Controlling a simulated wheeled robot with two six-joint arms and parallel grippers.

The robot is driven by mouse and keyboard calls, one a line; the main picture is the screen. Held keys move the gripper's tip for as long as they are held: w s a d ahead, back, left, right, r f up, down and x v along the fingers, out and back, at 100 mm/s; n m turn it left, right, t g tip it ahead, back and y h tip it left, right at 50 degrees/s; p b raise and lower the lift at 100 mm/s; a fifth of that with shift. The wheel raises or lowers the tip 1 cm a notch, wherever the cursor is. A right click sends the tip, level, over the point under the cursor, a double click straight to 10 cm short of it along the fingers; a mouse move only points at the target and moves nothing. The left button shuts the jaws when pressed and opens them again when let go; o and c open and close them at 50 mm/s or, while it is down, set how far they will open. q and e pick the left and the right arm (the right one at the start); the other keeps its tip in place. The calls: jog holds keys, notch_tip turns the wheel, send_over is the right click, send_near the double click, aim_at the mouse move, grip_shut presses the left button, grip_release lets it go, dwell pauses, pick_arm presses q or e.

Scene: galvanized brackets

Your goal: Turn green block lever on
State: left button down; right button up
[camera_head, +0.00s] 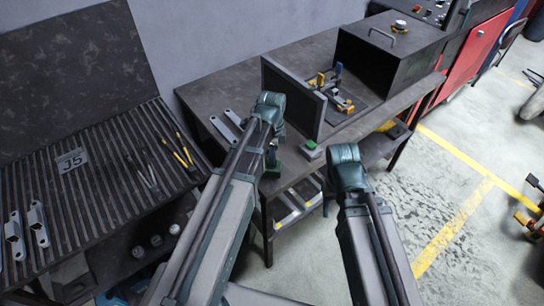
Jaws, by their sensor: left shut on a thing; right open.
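My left gripper (272,153) hangs down from its teal wrist at the front edge of the workbench. It is shut on a small part at a green block (271,171), apparently its lever. The arm and fingers hide most of the lever, so its position cannot be told. A small grey box with a green top (311,147) sits on the bench just to the right. My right gripper (328,190) is open and mostly hidden behind its wrist, in front of the bench edge and apart from the green block.
The dark workbench (215,95) carries an upright dark plate (292,98), a yellow-and-blue clamp fixture (338,90) and a dark metal box (390,55). A slatted table (95,185) at left holds brackets and yellow-handled tools. Open floor (440,190) lies at right.

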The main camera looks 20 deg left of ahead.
pick_arm(q)
jog(key=shift+m, duration=0.5)
jog(key=c, duration=0.9)
grip_release()
jog(key=shift+r, duration=0.15)
notch_tip(320, 180, up, 14)
jog(key=p, duration=1.4)
jog(key=shift+f, duration=0.2)
